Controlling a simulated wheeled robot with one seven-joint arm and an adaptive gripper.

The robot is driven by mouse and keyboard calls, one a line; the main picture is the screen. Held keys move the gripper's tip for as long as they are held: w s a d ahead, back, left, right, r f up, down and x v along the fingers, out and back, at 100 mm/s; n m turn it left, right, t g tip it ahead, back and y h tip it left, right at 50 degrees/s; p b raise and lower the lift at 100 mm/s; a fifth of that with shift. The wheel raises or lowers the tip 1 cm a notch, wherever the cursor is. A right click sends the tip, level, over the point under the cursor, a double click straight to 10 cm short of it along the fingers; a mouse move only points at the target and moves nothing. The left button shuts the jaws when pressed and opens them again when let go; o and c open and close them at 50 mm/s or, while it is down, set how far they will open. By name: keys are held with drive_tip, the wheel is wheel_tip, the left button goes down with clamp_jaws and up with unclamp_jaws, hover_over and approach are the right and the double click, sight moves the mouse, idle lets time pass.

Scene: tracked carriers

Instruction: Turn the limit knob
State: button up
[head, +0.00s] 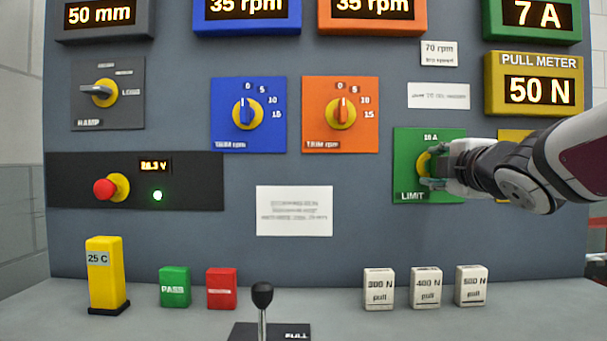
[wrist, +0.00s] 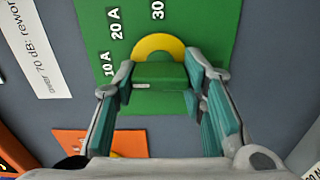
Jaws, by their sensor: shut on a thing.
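The limit knob is a green grip bar on a yellow round collar (head: 423,163), on the green LIMIT plate (head: 405,142) at the right of the panel. My gripper (head: 436,168) reaches in from the right and covers much of the knob. In the wrist view, the knob's green bar (wrist: 160,75) lies between the teal finger pads of my gripper (wrist: 160,88), which is shut on it. The green plate (wrist: 210,20) shows the marks 10 A, 20 A and 30. A small white mark on the bar sits toward the 10 A side.
The green display (head: 538,14) above right reads 7 A. The yellow pull meter (head: 535,88) reads 50 N. The orange trim knob (head: 341,113) is left of the LIMIT plate. Several white pull blocks (head: 426,288) stand on the ledge below; the panel just under the plate is bare.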

drive_tip(key=shift+n, duration=0.3)
drive_tip(key=o, duration=1.2)
drive_tip(key=shift+c, duration=0.2)
drive_tip(key=s+a, duration=0.1)
drive_tip(key=s, duration=1.1)
